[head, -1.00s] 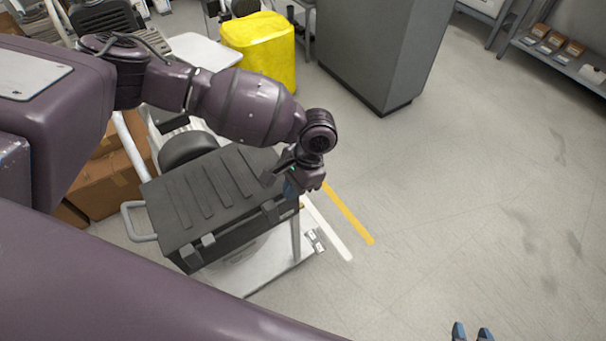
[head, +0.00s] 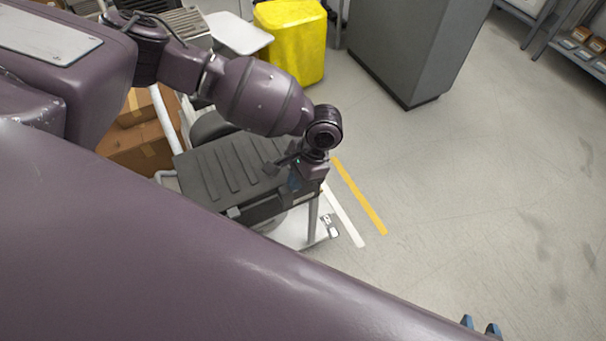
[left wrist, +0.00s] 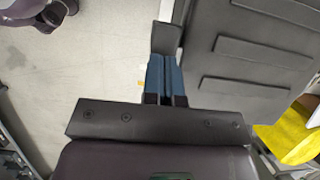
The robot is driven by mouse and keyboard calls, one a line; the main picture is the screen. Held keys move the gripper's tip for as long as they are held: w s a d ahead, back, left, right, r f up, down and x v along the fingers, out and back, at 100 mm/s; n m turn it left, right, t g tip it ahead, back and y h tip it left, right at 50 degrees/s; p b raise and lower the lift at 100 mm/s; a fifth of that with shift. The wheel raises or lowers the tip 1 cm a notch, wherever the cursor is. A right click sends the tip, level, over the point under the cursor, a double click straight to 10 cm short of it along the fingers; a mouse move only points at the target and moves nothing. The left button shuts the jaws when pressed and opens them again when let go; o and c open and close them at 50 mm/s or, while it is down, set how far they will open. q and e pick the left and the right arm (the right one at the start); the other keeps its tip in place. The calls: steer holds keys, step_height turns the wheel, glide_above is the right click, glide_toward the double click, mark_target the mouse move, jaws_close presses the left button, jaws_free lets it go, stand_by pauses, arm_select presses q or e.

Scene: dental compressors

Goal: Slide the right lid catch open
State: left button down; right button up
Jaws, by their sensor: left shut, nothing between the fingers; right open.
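The dark grey compressor box has a ribbed lid (head: 225,170), seen left of centre in the head view. The lid also fills the upper right of the left wrist view (left wrist: 262,50). My left gripper (head: 294,184) is at the box's front right corner, pointing down. In the left wrist view its blue fingers (left wrist: 166,75) are shut and empty, beside the lid's edge. A dark block (left wrist: 166,38), possibly the right catch, stands at their tips; contact is unclear. In the head view the right catch is hidden. My right gripper (head: 481,326) is open at the bottom edge, far from the box.
The box stands on a white trolley (head: 292,232). Cardboard boxes (head: 140,150) lie to its left. A yellow bin (head: 292,45) and a grey cabinet (head: 410,50) stand behind. The floor (head: 480,180) to the right is clear.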

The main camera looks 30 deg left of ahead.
mark_target(285, 194)
arm_select(q)
steer(key=shift+s+a+r+p, duration=0.15)
steer(key=shift+s+a+p, duration=0.6)
steer(key=shift+s+p, duration=0.2)
steer(key=shift+s, duration=0.15)
steer(key=shift+s+a+f, duration=0.1)
steer(key=shift+f, duration=0.15)
arm_select(e)
steer(key=shift+v, duration=0.8)
steer(key=shift+d+r, duration=0.1)
